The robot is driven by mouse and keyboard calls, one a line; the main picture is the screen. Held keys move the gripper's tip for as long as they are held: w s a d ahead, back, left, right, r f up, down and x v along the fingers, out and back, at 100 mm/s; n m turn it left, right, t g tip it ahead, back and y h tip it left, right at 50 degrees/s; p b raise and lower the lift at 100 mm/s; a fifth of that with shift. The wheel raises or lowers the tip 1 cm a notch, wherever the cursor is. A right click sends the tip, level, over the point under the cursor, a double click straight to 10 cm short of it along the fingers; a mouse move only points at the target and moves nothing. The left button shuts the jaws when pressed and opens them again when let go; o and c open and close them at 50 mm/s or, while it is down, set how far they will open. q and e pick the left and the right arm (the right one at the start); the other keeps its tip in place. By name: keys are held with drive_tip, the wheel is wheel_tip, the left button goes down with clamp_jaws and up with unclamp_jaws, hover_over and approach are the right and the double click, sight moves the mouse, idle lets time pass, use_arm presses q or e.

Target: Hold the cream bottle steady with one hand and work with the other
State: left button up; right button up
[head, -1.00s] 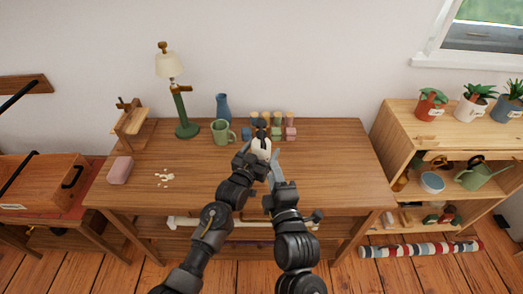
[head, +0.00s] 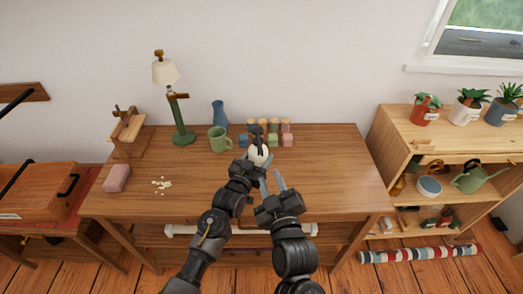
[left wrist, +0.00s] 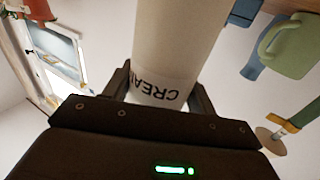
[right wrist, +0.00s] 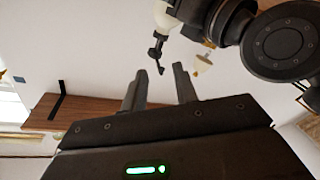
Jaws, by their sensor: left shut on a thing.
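The cream bottle (head: 258,153) is white with a black pump top, in front of the colored blocks in the head view. My left gripper (head: 254,163) is shut around its body. In the left wrist view the bottle (left wrist: 175,45) fills the space between the fingers, its "CREAM" lettering upside down and partly hidden. I cannot tell whether its base touches the desk. My right gripper (head: 273,181) is open and empty, just right of and nearer than the bottle. In the right wrist view the pump nozzle (right wrist: 156,50) is beyond the open fingers (right wrist: 160,85), apart from them.
A green mug (head: 219,140), blue vase (head: 218,113) and several colored blocks (head: 286,134) stand behind on the wooden desk (head: 330,180). A lamp (head: 179,110), pink block (head: 116,178) and pale crumbs (head: 161,184) are left. The desk's right side is clear.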

drive_tip(key=w+m, duration=0.2)
drive_tip(key=w, duration=0.2)
drive_tip(key=w+a+m, duration=0.1)
drive_tip(key=w+m, duration=0.1)
drive_tip(key=w, duration=0.1)
drive_tip(key=w+a+m, duration=0.1)
drive_tip(key=w+m, duration=0.1)
drive_tip(key=w, duration=0.2)
drive_tip(key=shift+w+a+m, duration=0.15)
drive_tip(key=shift+w+m, duration=0.15)
drive_tip(key=shift+w, duration=0.05)
idle(0.3)
clamp_jaws()
